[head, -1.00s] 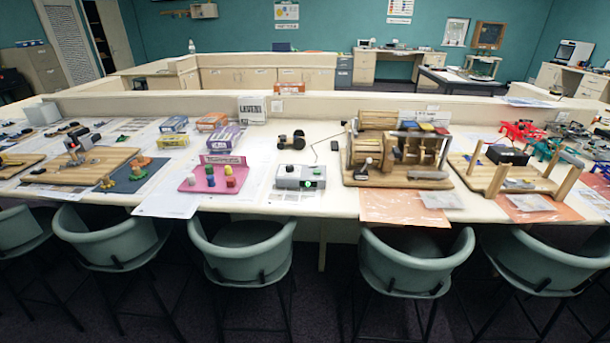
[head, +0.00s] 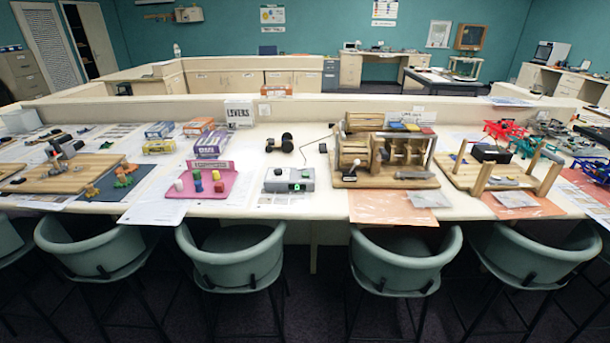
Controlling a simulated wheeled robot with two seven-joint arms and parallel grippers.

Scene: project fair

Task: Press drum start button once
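A grey control box (head: 276,187) sits near the front edge of the long table, about mid-picture. It has a lit green spot (head: 297,188) low on its front and small dark and pale details above it. A wooden machine (head: 387,182) with upright wheel-like or drum-like parts stands to its right on a wooden base. Coloured blocks lie on its top. I cannot tell which detail is the drum start button; lettering is too small to read. Neither of my grippers is in view.
Several teal chairs (head: 233,254) stand along the table's front. Left of the box is a pink tray (head: 236,182) with coloured pegs. A black dumbbell-like part (head: 280,143) and a thin rod lie behind the box. A wooden post frame (head: 548,168) is at right.

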